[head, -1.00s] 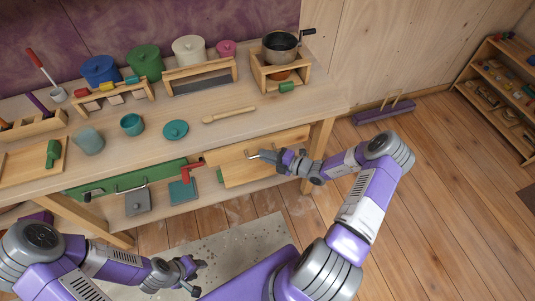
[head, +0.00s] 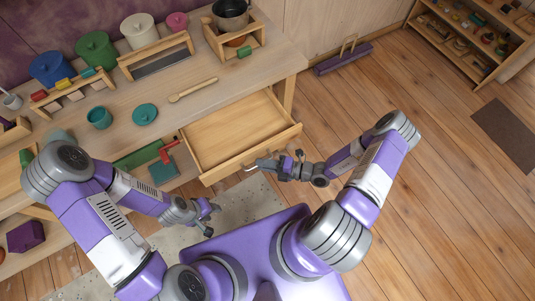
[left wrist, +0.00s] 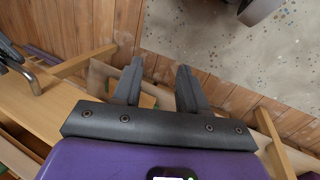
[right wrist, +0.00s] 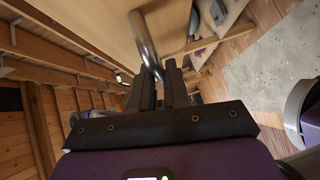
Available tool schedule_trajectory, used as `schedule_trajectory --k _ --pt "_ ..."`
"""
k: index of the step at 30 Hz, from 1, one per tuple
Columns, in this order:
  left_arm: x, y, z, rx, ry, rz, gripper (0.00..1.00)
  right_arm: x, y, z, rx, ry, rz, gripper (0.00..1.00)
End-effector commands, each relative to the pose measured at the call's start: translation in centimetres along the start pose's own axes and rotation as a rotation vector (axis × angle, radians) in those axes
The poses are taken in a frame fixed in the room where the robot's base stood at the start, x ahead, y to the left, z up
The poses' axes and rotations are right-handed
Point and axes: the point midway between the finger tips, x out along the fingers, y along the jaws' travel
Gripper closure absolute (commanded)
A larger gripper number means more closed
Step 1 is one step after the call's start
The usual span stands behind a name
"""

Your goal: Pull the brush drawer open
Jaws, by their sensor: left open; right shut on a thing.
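The wooden drawer (head: 235,128) under the workbench top stands well out from the bench, and its inside shows as a bare, empty-looking tray. My right gripper (head: 266,164) is at its front panel, shut on the curved metal handle (head: 250,168). In the right wrist view the handle (right wrist: 146,40) runs down to between the fingers (right wrist: 160,80). My left gripper (head: 214,208) is open and empty, low in front of the bench and apart from the drawer. No brush is visible in the drawer.
The bench top carries pots, a teal cup (head: 99,117), a teal lid (head: 145,114) and a wooden spoon (head: 193,90). A red-handled tool (head: 166,153) is left of the drawer.

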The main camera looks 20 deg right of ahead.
Motion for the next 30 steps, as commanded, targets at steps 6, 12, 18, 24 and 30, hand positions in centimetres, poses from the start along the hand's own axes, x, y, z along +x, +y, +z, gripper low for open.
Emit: schedule_trajectory --k 6,12,18,24,30 --pt "-0.1 0.0 0.0 0.0 0.0 0.0 0.57 0.0 0.0 -0.4 -0.001 0.008 0.001 1.0" --pt "0.0 0.0 0.0 0.0 0.0 0.0 0.57 -0.1 0.0 -0.4 0.0 0.006 0.001 0.83" --pt "0.0 0.0 0.0 0.0 0.0 0.0 0.57 -0.1 -0.1 -0.3 0.0 0.005 0.0 0.62" --pt "0.0 0.0 0.0 0.0 0.0 0.0 0.57 -0.1 -0.1 -0.3 0.0 0.005 0.0 0.62" --pt "-0.1 0.1 0.0 0.0 0.0 0.0 0.57 -2.1 -0.1 -0.2 -0.002 0.002 -0.003 0.62"
